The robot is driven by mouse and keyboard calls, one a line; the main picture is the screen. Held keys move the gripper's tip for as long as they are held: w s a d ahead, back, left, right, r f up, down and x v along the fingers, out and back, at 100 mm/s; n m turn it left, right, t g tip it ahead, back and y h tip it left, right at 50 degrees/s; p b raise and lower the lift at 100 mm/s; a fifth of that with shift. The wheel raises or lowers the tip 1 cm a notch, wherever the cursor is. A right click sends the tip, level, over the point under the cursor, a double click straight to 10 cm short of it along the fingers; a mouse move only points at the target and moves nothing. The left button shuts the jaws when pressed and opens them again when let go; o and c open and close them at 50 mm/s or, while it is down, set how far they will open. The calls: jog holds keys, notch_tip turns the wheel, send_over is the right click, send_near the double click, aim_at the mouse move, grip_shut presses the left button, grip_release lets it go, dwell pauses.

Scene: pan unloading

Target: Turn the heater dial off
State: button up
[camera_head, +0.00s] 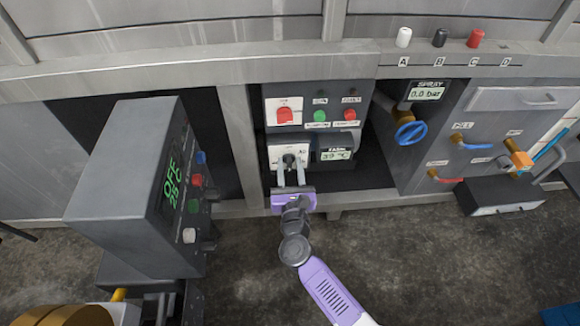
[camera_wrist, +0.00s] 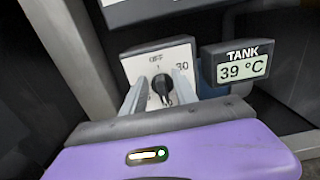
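The heater dial is a black knob (camera_wrist: 162,86) on a white plate marked OFF at the top and 30 at the right in the wrist view. In the head view the dial plate (camera_head: 276,152) is at the centre, on the grey panel. My gripper (camera_head: 290,166), with a purple body, reaches up to it. In the wrist view the two fingers of my gripper (camera_wrist: 160,80) stand apart, one on each side of the knob. I cannot tell whether they touch it. The knob's exact setting is hard to read.
A TANK display (camera_wrist: 242,67) reading 39 °C sits just right of the dial. Above are red (camera_head: 284,115), green and red buttons. A grey box (camera_head: 130,180) with a green OFF display stands left. A blue valve wheel (camera_head: 410,133) is at the right.

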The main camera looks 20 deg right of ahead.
jog(key=shift+c, duration=0.4)
grip_shut()
